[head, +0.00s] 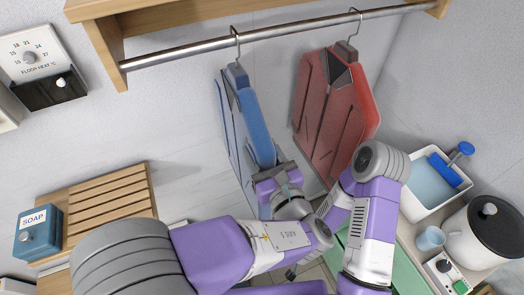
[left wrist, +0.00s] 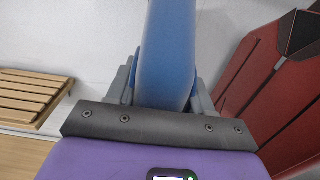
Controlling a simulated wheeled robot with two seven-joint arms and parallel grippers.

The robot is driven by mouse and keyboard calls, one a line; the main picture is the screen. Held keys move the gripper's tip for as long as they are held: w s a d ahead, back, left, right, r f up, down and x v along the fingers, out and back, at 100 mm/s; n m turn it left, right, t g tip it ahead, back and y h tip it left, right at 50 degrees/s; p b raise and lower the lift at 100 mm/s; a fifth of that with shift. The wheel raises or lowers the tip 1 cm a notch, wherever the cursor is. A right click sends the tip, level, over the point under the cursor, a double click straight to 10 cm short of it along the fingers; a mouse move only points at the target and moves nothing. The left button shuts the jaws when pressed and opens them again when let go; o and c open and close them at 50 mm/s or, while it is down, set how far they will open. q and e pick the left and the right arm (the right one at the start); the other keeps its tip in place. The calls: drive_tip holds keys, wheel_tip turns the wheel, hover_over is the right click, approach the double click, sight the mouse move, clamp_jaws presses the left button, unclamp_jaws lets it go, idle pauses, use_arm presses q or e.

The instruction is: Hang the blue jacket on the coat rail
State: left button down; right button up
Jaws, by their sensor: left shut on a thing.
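The blue jacket (head: 252,120) is a flat panel on a wire hanger, upright below the coat rail (head: 190,50). Its hanger hook (head: 236,40) crosses the rail and its top shows above the bar; it looks looped over it, though contact is hard to tell. My left gripper (head: 275,176) is shut on the near edge of the jacket, low down. In the left wrist view the blue jacket edge (left wrist: 167,55) stands between the fingers. My right gripper does not show clearly; an arm link of mine stands right of the jacket.
A red jacket (head: 335,110) hangs from the same rail to the right, with a gap between. A wooden slatted rack (head: 108,205) and soap box (head: 38,232) are at left. A white basin (head: 428,185) and black-lidded pot (head: 485,235) are at right.

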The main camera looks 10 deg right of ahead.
use_arm(q)
drive_tip(key=shift+s+r, duration=0.1)
drive_tip(key=shift+c, duration=1.8)
unclamp_jaws()
